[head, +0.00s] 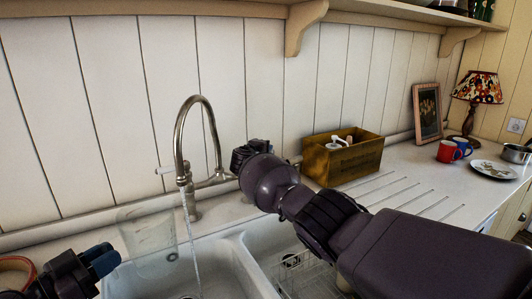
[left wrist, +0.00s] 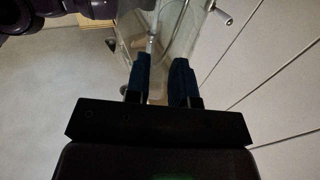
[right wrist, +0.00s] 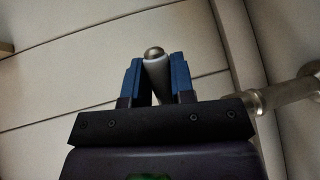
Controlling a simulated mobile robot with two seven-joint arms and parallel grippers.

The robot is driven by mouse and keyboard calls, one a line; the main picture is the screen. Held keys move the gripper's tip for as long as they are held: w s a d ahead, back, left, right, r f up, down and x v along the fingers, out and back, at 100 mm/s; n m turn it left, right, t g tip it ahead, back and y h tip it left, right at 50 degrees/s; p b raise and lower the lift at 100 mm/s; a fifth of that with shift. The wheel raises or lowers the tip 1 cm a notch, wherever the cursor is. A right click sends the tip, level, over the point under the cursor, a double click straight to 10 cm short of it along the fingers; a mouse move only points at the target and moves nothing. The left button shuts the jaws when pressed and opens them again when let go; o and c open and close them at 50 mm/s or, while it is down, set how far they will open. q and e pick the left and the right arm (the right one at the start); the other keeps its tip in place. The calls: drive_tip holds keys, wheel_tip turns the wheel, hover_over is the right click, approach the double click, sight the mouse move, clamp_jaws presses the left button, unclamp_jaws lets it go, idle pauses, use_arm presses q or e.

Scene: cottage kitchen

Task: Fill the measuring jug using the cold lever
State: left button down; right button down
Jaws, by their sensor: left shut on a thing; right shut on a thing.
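The clear measuring jug (head: 150,238) is at the left side of the sink. My left gripper (head: 106,258) is shut on it; the left wrist view shows the clear jug wall (left wrist: 172,48) beyond the blue fingers. The metal tap (head: 181,140) arches over the sink, and a thin water stream (head: 193,250) runs from its spout. The stream appears to pass just right of the jug into the sink. In the head view my right wrist hides that lever.
The white sink (head: 235,262) is below the tap, with a wire rack (head: 300,275) to its right. A wooden box (head: 343,158) stands behind my right arm. Mugs (head: 447,151), a plate (head: 493,170) and a lamp (head: 475,92) are at the far right.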

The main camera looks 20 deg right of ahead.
drive_tip(key=c, duration=1)
unclamp_jaws()
drive_tip(key=shift+v, duration=5.95)
